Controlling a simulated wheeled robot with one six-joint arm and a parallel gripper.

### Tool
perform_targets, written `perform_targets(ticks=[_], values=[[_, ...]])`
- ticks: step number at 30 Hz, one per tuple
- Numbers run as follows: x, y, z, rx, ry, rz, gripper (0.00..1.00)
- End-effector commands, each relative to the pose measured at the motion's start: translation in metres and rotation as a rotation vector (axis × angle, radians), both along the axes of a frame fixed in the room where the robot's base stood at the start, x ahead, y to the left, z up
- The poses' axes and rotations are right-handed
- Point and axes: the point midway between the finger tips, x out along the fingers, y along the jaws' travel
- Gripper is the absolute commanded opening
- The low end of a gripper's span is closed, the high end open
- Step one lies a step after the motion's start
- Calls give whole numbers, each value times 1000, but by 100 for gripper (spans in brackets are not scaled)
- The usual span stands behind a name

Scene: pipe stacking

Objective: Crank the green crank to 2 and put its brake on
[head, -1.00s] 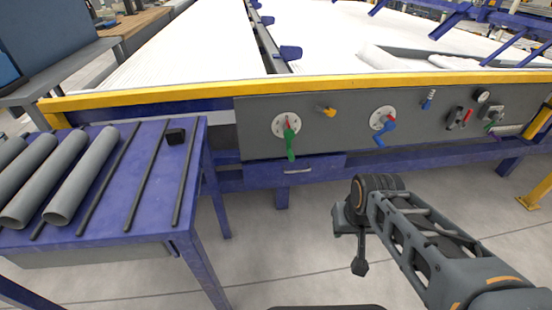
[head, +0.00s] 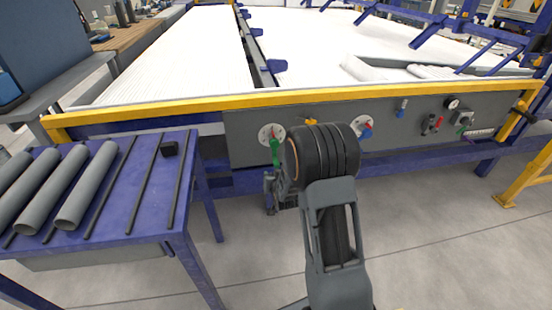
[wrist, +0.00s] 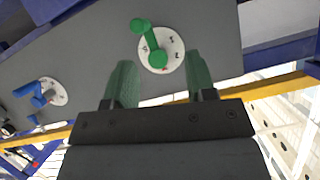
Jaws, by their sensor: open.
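The green crank (head: 276,153) is on a round white dial (head: 266,131) on the grey panel; its arm hangs down in the head view. In the wrist view the green crank (wrist: 150,42) lies ahead of the fingertips, its knob toward the upper left, over the white dial (wrist: 172,43) with small marks I cannot read. My gripper (wrist: 161,78) is open and empty, its two greenish fingers apart and pointing at the panel. In the head view my wrist hides much of the gripper (head: 270,184), which is just below the crank. I cannot tell which part is the brake.
A yellow lever (head: 311,120) is right of the green crank, partly behind my wrist. A blue crank (head: 366,130) with a red part is farther right. A blue table (head: 118,212) with grey pipes (head: 86,186) stands at left. The floor in front is clear.

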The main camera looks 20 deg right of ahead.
Motion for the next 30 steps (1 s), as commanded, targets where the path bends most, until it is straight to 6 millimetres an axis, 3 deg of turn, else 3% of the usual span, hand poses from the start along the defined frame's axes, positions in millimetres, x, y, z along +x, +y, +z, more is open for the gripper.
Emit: perform_targets(ticks=[6,17,20,30], values=[[9,-23,-34,21,-251,-50,51],[3,-36,-54,33,-439,-75,51],[14,-38,-55,32,-448,-76,51],[77,-51,-56,32,-447,-76,51]])
